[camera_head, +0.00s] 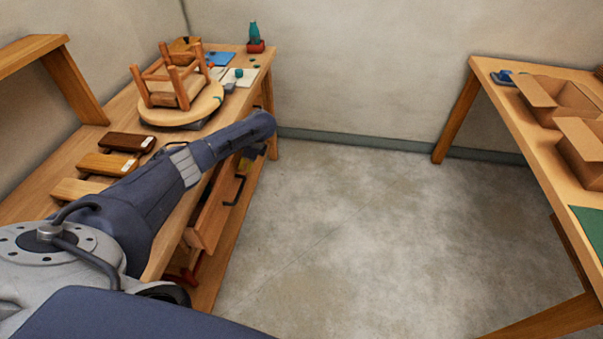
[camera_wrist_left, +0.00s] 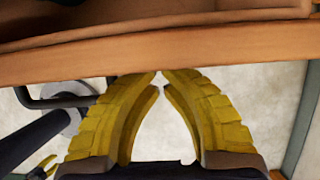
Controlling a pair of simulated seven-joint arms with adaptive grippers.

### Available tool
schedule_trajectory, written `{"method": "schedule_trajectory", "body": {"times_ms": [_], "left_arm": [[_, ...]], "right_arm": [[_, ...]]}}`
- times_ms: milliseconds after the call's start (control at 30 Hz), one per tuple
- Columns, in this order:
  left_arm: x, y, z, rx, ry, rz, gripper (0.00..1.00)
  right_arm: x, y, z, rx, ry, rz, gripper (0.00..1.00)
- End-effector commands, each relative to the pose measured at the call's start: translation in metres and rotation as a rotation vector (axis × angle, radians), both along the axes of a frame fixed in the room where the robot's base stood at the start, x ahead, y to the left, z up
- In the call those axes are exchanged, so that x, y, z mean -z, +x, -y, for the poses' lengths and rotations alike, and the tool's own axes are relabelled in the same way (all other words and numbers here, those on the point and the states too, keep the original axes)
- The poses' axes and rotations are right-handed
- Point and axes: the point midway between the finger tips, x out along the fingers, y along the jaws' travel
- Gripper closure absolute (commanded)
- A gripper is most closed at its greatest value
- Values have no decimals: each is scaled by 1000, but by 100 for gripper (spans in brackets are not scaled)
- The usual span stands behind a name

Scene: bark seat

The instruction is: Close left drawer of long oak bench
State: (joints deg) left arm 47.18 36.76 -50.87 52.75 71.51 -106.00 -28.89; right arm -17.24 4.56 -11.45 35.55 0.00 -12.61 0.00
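The long oak bench (camera_head: 118,112) runs along the left wall in the head view. My left arm reaches over the bench and hides part of the drawer. My left gripper (camera_wrist_left: 161,76) shows in the left wrist view with its yellow fingertips drawn together and nothing between them. The tips are at the wooden edge of the drawer front (camera_wrist_left: 200,52); I cannot tell whether they touch it.
An upturned stool (camera_head: 172,92), wooden blocks (camera_head: 128,143) and a teal bottle (camera_head: 254,35) are on the bench. A second table (camera_head: 510,100) at the right bears open cardboard boxes (camera_head: 560,100). The floor (camera_head: 330,220) between them is clear.

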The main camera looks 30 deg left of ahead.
Motion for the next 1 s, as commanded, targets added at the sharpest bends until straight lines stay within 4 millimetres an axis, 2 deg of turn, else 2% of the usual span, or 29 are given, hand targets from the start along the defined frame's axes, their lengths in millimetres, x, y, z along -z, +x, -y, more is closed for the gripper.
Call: {"method": "schedule_trajectory", "body": {"times_ms": [133, 400, 1000], "left_arm": [[0, -9, -28, -2, 2, -1, 100], [0, -18, -57, -1, 0, -1, 100], [0, -20, -64, 0, 0, 0, 100]], "right_arm": [[0, 0, -1, 0, 1, 0, 56], [0, 0, -1, 0, 1, 0, 56], [0, 0, -1, 0, 1, 0, 56]]}}
